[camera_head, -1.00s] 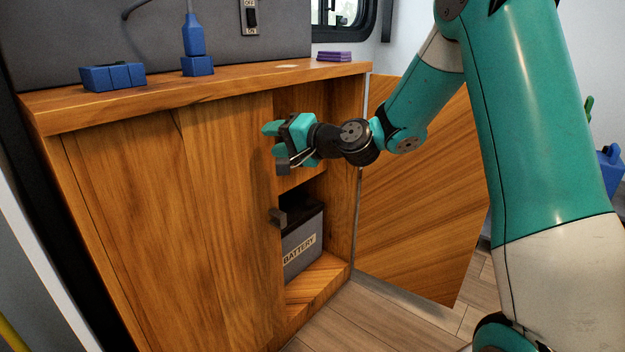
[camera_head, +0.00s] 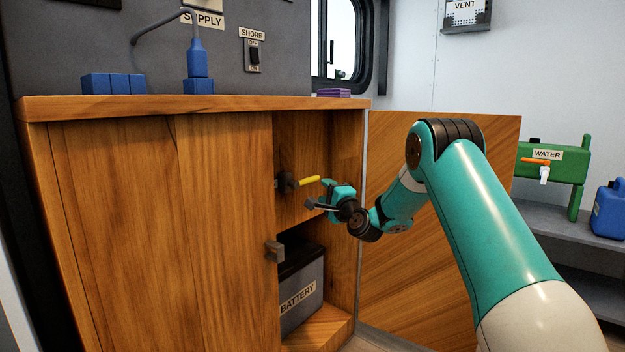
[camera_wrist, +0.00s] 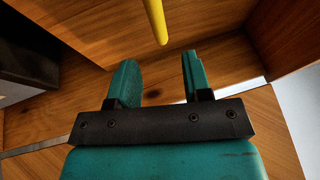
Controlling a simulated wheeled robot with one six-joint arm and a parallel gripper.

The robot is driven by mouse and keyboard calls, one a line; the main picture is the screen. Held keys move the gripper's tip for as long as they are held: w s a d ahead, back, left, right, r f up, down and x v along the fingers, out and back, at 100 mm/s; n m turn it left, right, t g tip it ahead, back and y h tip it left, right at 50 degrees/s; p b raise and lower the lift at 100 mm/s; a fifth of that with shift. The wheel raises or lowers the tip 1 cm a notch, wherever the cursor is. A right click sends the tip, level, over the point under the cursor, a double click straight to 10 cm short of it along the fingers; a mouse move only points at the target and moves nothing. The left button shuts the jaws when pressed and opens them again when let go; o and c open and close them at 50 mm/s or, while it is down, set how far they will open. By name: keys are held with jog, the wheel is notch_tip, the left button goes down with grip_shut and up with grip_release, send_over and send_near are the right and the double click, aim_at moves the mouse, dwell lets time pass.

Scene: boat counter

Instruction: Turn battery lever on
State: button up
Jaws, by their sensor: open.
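The battery lever has a yellow handle (camera_head: 309,181) on a dark round base (camera_head: 285,185), mounted inside the open cabinet above the battery. The handle points right and slightly up in the head view. My gripper (camera_head: 318,200) is just right of and below the handle's tip. In the wrist view the yellow handle (camera_wrist: 156,20) hangs in from the top, and my gripper (camera_wrist: 158,72) is open with two teal fingers apart. The handle's end lies beyond the fingertips, in line with the gap between them. Nothing is between the fingers.
The battery (camera_head: 302,295) stands in the lower compartment. The left cabinet door (camera_head: 160,220) is closed, with a grey handle (camera_head: 274,251) at its edge. The right door (camera_head: 455,210) stands open beside my arm. Blue blocks (camera_head: 113,83) and a purple stack (camera_head: 333,92) are on the countertop.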

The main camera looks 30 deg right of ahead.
aim_at(314, 180)
jog(key=w, duration=0.3)
jog(key=w+r+b, duration=0.1)
jog(key=w, duration=0.5)
jog(key=shift+d+r+b, duration=0.2)
jog(key=shift+r+b, duration=0.1)
jog(key=shift+b, duration=0.1)
grip_shut()
